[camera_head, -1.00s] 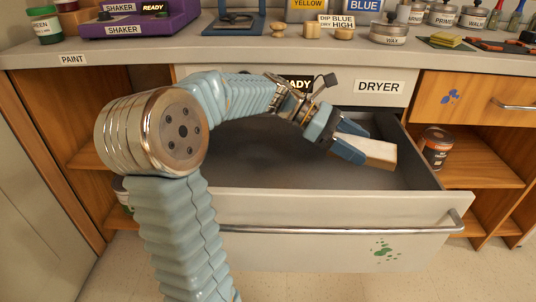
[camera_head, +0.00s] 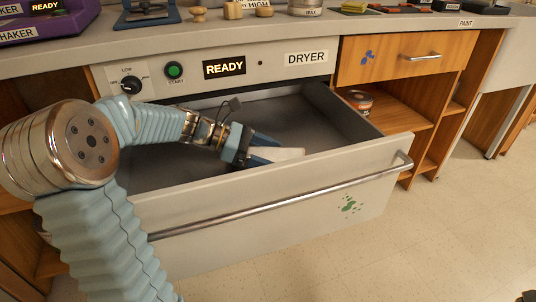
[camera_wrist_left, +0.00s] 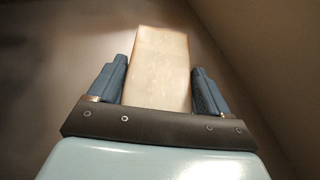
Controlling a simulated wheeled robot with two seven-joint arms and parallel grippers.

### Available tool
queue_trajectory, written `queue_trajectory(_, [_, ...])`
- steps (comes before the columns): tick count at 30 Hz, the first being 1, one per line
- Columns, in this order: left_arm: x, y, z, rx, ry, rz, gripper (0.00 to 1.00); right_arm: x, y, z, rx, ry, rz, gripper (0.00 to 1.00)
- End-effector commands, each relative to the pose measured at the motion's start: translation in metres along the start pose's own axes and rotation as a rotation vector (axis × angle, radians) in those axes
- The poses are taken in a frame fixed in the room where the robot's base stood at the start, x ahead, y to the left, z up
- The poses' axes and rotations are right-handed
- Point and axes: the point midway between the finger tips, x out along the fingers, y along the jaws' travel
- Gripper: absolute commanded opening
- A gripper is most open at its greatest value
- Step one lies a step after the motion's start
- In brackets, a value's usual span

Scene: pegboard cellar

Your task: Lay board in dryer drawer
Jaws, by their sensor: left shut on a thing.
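The board (camera_head: 284,154) is a small, pale wooden block. My left gripper (camera_head: 262,152) is shut on it and holds it inside the open dryer drawer (camera_head: 160,212), near the front wall. In the left wrist view the board (camera_wrist_left: 160,65) sticks out between the two blue fingers of my left gripper (camera_wrist_left: 160,88), with the grey drawer floor (camera_wrist_left: 60,60) beyond it. I cannot tell whether the board touches the floor. The drawer is empty otherwise where I can see it. My right gripper is not in view.
The dryer panel above the drawer has a lit READY sign (camera_head: 224,68), a green START button (camera_head: 174,70) and a black knob (camera_head: 131,85). A drawer wall (camera_wrist_left: 260,60) runs close on the right in the wrist view. A can (camera_head: 358,99) stands on the right shelf.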

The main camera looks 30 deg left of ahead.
Motion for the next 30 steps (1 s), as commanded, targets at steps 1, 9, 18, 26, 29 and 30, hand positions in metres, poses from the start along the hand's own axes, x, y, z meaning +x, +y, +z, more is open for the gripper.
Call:
queue_trajectory(1, [0.001,0.000,-0.002,-0.001,0.000,0.000,0.45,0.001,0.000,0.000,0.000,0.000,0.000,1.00])
queue_trajectory(9, [0.001,0.000,-0.002,-0.001,0.000,0.000,1.00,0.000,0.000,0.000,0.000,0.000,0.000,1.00])
queue_trajectory(18, [-0.016,0.001,0.002,-0.001,0.000,0.003,1.00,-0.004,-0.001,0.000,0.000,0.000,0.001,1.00])
queue_trajectory(26, [-0.062,0.001,0.002,0.000,0.001,0.002,1.00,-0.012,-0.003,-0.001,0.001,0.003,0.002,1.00])
queue_trajectory(29, [-0.071,0.000,0.001,-0.001,0.001,0.001,1.00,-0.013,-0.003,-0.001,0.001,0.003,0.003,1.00])
queue_trajectory(30, [-0.074,0.000,0.001,-0.001,0.001,0.001,1.00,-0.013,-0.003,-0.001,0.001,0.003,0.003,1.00])
